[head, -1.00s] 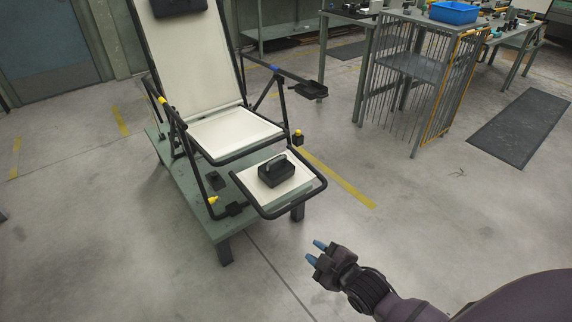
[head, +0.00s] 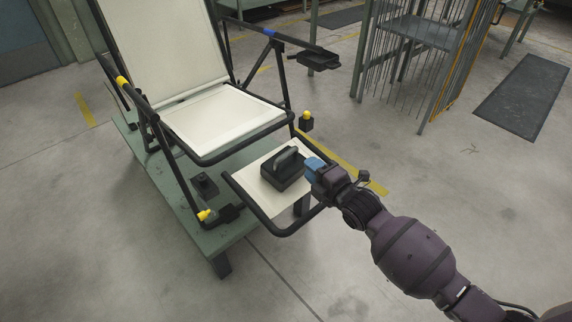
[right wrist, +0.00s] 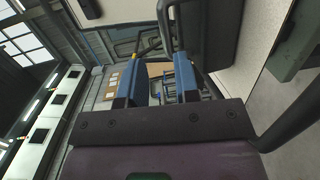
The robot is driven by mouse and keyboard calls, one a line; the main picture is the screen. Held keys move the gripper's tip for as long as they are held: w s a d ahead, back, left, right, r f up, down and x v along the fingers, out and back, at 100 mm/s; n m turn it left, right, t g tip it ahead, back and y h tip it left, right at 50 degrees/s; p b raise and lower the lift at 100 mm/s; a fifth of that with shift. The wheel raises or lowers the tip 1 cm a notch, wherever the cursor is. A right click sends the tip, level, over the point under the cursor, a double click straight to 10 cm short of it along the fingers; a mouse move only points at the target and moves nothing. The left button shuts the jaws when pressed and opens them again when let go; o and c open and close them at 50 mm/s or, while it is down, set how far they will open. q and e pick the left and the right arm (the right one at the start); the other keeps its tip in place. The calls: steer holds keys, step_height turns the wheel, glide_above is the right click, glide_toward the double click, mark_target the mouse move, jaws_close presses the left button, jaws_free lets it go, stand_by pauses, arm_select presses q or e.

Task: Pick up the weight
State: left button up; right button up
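The weight is a black block with an arched handle (head: 284,168), lying on the white footrest panel (head: 252,180) of the lounger. In the right wrist view, its dark body (right wrist: 212,30) fills the upper middle, with the handle loop (right wrist: 164,24) beyond the fingertips. My right gripper (head: 312,165) is just right of the weight at about handle height in the head view. Its blue-tipped fingers (right wrist: 158,72) stand apart in the wrist view with nothing gripped between them. Contact with the handle cannot be told. My left gripper is not in view.
The lounger's white seat (head: 222,118) and backrest rise behind the footrest, inside a black tube frame. It stands on a green table (head: 185,190). A black side tray (head: 318,60) juts out at upper right. Open floor lies to the front and right.

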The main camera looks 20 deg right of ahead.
mark_target(290, 153)
steer(key=x, duration=0.3)
steer(key=shift+w+a+f+b, duration=0.1)
steer(key=shift+f+b, duration=0.15)
steer(key=shift+b, duration=0.1)
steer(key=shift+w, duration=0.35)
steer(key=shift+w+a, duration=0.15)
steer(key=shift+w, duration=0.05)
steer(key=b+x, duration=0.1)
steer(key=x, duration=0.1)
steer(key=b+x, duration=0.1)
steer(key=shift+w+a+f, duration=0.2)
steer(key=shift+w+f, duration=0.1)
steer(key=shift+f, duration=0.05)
steer(key=shift+w+a+r, duration=0.1)
steer(key=shift+w+r, duration=0.15)
steer(key=shift+w, duration=0.25)
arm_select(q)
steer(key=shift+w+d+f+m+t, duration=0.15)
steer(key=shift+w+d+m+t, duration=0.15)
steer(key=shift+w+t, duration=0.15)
arm_select(e)
jaws_close()
steer(key=shift+r, duration=0.15)
